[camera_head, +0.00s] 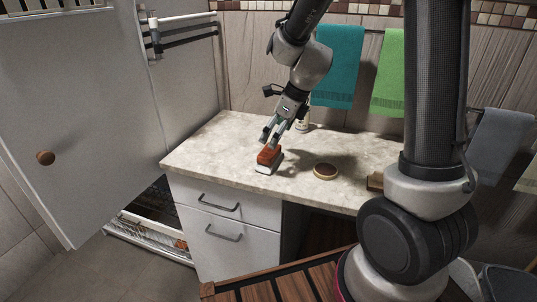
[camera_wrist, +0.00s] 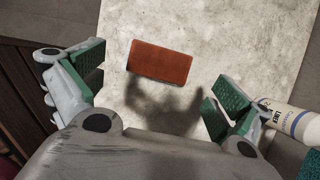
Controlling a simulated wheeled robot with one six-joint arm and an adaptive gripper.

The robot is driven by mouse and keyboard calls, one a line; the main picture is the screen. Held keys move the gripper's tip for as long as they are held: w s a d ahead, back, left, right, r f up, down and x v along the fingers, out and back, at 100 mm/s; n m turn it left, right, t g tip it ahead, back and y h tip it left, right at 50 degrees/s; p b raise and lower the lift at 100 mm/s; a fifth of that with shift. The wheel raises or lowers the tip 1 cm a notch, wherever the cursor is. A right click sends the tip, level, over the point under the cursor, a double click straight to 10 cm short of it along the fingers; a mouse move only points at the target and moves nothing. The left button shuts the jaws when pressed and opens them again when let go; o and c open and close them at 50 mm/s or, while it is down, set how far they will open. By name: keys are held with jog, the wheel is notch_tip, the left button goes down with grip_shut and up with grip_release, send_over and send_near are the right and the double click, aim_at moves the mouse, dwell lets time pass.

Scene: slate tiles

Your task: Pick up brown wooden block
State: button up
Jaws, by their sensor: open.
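A rust-brown rectangular block (camera_head: 268,157) with a pale lower part sits on the counter near its front edge. In the wrist view its flat rust-coloured top (camera_wrist: 160,62) lies ahead of the fingers, between them from side to side. My gripper (camera_head: 272,138) is open and empty, just above and behind the block in the head view. The green-padded fingers (camera_wrist: 156,88) stand apart on either side. A tan-brown piece (camera_head: 375,181) lies farther right, partly hidden by my arm, so I cannot tell its full shape.
A round, dark-topped item (camera_head: 325,171) lies right of the block on the stone counter (camera_head: 215,150). A white bottle (camera_wrist: 290,120) stands close to the right finger. Towels (camera_head: 338,65) hang behind. An open door (camera_head: 90,110) is at left.

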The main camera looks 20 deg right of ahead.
aim_at(268, 150)
jog(key=x, duration=0.6)
jog(key=shift+d+f, duration=0.1)
jog(key=shift+d, duration=0.1)
jog(key=c, duration=0.9)
